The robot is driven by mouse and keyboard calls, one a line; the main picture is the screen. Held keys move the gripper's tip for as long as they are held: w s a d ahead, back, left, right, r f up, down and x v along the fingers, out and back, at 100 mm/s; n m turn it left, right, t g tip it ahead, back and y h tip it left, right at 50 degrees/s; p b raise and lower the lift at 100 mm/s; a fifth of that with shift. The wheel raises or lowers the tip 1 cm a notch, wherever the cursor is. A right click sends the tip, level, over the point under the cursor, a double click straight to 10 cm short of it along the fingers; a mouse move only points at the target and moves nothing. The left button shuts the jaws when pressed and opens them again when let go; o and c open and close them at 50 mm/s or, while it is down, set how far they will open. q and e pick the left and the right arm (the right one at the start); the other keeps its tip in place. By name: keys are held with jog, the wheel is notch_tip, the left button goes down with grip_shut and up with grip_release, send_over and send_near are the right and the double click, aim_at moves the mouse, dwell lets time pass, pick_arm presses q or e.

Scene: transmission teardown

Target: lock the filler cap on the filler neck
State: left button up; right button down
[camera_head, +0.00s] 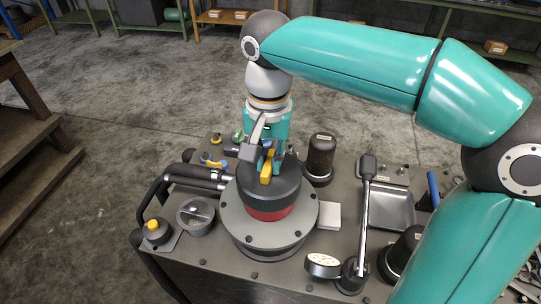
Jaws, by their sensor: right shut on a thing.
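The filler cap (254,187) is a wide dark cap with a yellow bar on top. It sits over the red-banded filler neck (269,214), which stands on a round grey flange in the middle of the cart top. The cap looks level; whether it is locked cannot be told. My right gripper (265,163) comes down from above and is shut on the cap at its yellow bar. Its fingers hide part of the cap's top. My left gripper is not in view.
A dark cylinder (320,158) stands behind right of the cap. A lever with a long bright shaft (365,222) and a round gauge (323,264) are at the right. A grey cup (196,216) and a yellow button (153,226) are at the left. My right arm spans the upper right.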

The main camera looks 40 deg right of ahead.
dwell(0.8)
jog(key=c, duration=1.1)
grip_release()
jog(key=shift+o, duration=0.6)
jog(key=o, duration=0.3)
notch_tip(320, 180, up, 7)
jog(key=p, duration=0.6)
jog(key=shift+p, duration=0.4)
jog(key=shift+c, duration=0.2)
